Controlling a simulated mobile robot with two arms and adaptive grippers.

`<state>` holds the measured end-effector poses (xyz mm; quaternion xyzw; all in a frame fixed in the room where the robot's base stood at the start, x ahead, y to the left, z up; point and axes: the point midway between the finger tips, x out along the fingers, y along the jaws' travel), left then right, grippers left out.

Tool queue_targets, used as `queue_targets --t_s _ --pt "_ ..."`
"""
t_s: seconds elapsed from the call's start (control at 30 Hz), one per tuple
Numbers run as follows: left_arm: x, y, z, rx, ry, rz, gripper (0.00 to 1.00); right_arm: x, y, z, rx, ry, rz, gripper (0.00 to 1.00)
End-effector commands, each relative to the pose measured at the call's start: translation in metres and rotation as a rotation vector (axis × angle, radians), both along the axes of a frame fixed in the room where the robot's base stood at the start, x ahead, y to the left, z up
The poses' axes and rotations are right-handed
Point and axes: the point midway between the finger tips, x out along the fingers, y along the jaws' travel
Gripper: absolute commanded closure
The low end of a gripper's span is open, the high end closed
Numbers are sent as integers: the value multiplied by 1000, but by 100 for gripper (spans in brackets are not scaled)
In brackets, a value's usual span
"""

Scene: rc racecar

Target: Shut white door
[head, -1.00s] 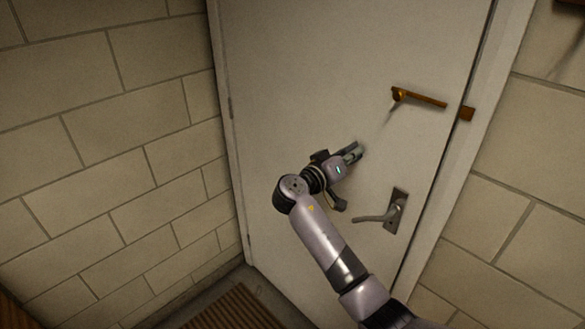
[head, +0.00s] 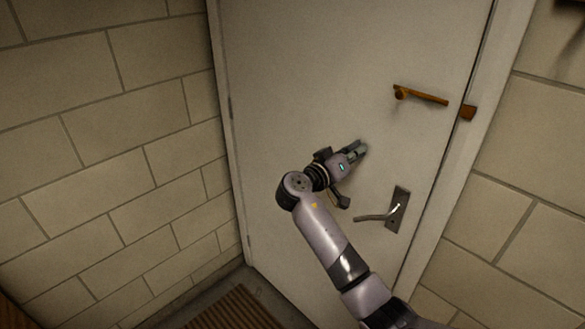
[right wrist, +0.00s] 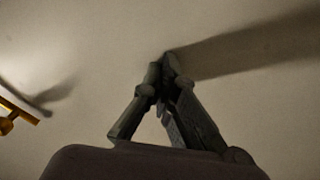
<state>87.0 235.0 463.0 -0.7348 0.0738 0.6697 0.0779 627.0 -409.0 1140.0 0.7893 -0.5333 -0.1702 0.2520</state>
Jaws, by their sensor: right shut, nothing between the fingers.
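The white door (head: 310,60) stands in its frame in the head view and looks shut or very nearly shut. A brown latch bar (head: 421,95) is on its upper right part, and a grey lever handle (head: 380,215) sits lower on the right side. My right gripper (head: 362,150) is shut and empty, with its fingertips at the door's surface, left of the handle and below the latch bar. In the right wrist view the shut fingers (right wrist: 167,62) point at the pale door surface (right wrist: 120,40); I cannot tell for sure whether they touch it. My left gripper is out of view.
A pale block wall (head: 110,150) stands left of the door and another block wall (head: 530,170) right of it. A brown catch (head: 467,112) is on the right door frame. A ribbed brown mat (head: 232,308) lies on the floor at the door's foot.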

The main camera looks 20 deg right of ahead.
Motion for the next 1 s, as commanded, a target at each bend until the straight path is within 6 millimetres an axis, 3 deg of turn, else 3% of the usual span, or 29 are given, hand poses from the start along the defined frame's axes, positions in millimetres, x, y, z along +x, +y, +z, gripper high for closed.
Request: queue_targets --t_s 0.7,1.0 --pt "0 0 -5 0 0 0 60 -18 45 -1 0 0 1 100" --pt "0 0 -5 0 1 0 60 -19 47 0 0 1 0 100"
